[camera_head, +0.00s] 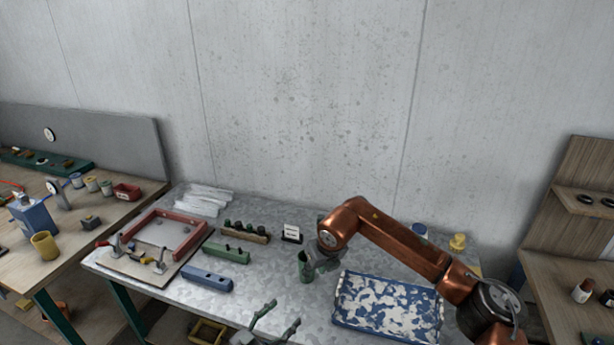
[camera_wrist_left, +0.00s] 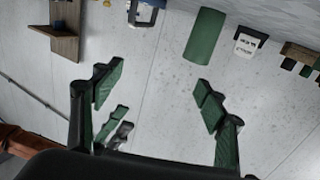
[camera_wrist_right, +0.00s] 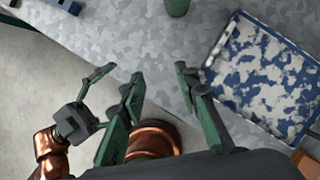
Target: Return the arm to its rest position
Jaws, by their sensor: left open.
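My left gripper (camera_head: 277,325) is at the bottom edge of the head view, in front of the metal table. Its fingers stand apart with nothing between them in the left wrist view (camera_wrist_left: 160,78). My right gripper shows in the right wrist view (camera_wrist_right: 162,85) with its fingers apart and empty. A copper arm (camera_head: 400,245) reaches across the table from the right in the head view, its end close to the green cup (camera_head: 304,268). The cup stands on the table; it also shows in the left wrist view (camera_wrist_left: 205,36). Another gripper shows beside the fingers in the right wrist view.
A blue tray (camera_head: 384,334) with white patches lies under the copper arm. A red frame (camera_head: 166,216), a green block (camera_head: 226,253) and a blue block (camera_head: 206,279) are on the table's left part. A small sign (camera_head: 291,234) stands behind the cup. A wall closes the back.

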